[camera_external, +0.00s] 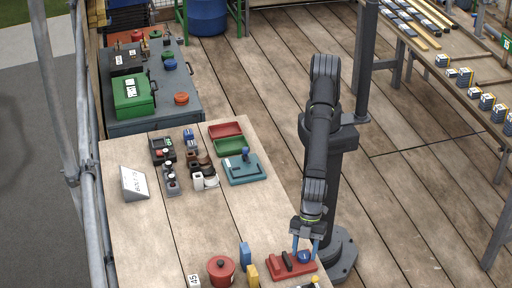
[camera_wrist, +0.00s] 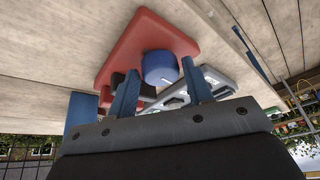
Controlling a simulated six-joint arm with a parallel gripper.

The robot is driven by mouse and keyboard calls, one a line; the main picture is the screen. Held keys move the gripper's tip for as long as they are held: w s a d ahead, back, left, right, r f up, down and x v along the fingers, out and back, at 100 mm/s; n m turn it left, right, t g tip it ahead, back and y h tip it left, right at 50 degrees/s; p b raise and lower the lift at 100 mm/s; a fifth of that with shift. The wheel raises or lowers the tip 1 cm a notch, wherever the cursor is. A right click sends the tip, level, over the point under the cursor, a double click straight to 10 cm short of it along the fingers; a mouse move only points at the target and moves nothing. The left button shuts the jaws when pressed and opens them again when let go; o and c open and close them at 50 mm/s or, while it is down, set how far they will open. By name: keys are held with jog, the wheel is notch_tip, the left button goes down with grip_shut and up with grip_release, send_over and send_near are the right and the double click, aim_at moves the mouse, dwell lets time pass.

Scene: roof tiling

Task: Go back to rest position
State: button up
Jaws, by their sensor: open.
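My gripper (camera_external: 305,244) is at the front right of the wooden table (camera_external: 150,240), low over a red base (camera_external: 280,268). Its two blue fingers are apart. A blue round knob (camera_external: 304,257) on the red base shows between or just beyond the fingertips. In the wrist view, my gripper (camera_wrist: 158,66) has the blue knob (camera_wrist: 160,68) between its fingertips, with the red base (camera_wrist: 125,45) behind. I cannot tell whether a finger touches the knob. A black part (camera_external: 288,260) stands on the base beside the knob.
A red pot (camera_external: 221,271), a blue block (camera_external: 245,253) and a yellow block (camera_external: 252,274) stand left of the red base. A teal base (camera_external: 245,174), green tray (camera_external: 230,147) and red tray (camera_external: 225,130) lie farther back. The table's middle is clear.

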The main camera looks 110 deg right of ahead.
jog(key=shift+v, duration=2.1)
dwell(1.7)
